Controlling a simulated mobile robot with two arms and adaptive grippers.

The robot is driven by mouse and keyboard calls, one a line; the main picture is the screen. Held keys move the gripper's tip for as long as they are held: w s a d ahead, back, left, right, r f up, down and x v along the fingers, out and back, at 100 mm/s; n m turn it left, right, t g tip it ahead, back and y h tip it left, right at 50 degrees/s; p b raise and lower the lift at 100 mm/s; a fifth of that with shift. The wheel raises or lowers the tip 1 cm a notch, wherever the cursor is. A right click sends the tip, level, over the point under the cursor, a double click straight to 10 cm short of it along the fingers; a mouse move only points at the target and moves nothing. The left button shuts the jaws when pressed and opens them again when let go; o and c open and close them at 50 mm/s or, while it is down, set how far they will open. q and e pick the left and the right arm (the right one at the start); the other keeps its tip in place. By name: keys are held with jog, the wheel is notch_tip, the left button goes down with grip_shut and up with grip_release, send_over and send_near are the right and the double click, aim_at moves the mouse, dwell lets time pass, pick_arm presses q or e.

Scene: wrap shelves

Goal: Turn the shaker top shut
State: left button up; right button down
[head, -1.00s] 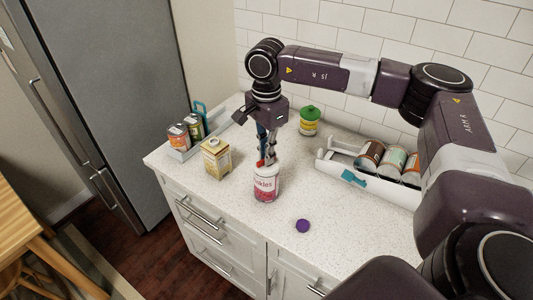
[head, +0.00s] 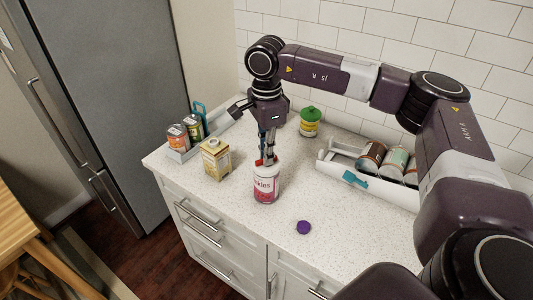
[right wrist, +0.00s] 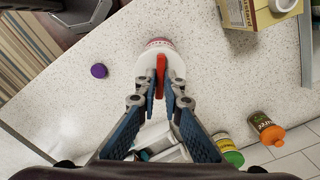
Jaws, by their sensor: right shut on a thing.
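The shaker (head: 266,190) is a jar with a pink-and-white label and red contents, standing upright near the counter's front edge. Its white top (right wrist: 148,66) carries a raised red flap (right wrist: 161,76). My right gripper (head: 267,158) points down over the shaker. In the right wrist view, the right gripper (right wrist: 161,99) has its two fingertips closed on the red flap, one on each side. The fingers hide part of the top. My left gripper is not in view.
A yellow carton (head: 216,160) stands left of the shaker. A purple lid (head: 303,227) lies to its right. A green-lidded jar (head: 310,122) stands behind. A white rack (head: 333,163) with several cans is at right, a small tray (head: 178,155) with cans at left.

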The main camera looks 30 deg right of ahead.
dwell(0.8)
jog(key=c, duration=2.1)
grip_release()
notch_tip(320, 180, up, 12)
jog(key=shift+r, duration=0.1)
